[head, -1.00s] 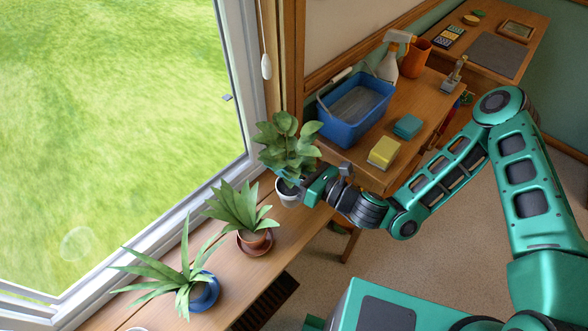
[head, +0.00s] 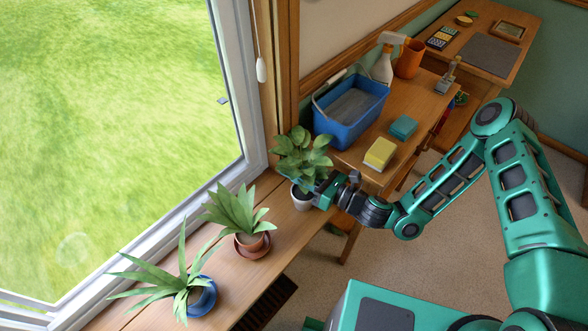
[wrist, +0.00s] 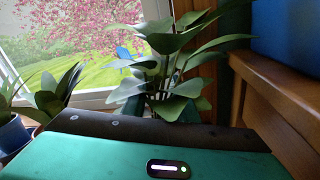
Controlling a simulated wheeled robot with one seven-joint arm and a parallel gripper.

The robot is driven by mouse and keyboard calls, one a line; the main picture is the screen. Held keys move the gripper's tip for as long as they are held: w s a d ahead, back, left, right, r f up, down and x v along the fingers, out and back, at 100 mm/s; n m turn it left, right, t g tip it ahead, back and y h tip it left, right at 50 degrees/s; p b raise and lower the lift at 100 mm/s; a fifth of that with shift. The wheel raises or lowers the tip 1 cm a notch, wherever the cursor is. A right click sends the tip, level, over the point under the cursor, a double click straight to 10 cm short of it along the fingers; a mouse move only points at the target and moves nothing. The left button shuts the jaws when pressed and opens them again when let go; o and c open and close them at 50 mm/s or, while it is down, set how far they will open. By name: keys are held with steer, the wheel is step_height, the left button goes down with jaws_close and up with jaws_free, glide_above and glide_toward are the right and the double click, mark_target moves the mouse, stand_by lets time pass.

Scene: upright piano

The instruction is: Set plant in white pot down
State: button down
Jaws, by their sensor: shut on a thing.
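The plant in the white pot (head: 302,198) is at the far right end of the windowsill (head: 262,264) in the head view, upright, with broad green leaves (head: 302,155). My gripper (head: 318,192) reaches it from the right and is shut on it. The fingertips are partly hidden by the leaves. In the wrist view the leaves (wrist: 172,60) rise just beyond my gripper's green housing, and the pot is hidden. I cannot tell whether the pot's base touches the sill.
A plant in a terracotta pot (head: 252,245) and one in a blue pot (head: 201,297) stand nearer on the sill. The window (head: 240,110) borders it on the left. A wooden table (head: 358,148) with a blue bucket (head: 350,118), yellow sponge (head: 380,154) and teal sponge (head: 403,127) stands beyond.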

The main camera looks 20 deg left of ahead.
steer(key=shift+f, duration=0.1)
steer(key=c, duration=1.4)
jaws_free()
steer(key=v, duration=0.7)
steer(key=shift+s+d, duration=0.1)
steer(key=shift+d, duration=0.15)
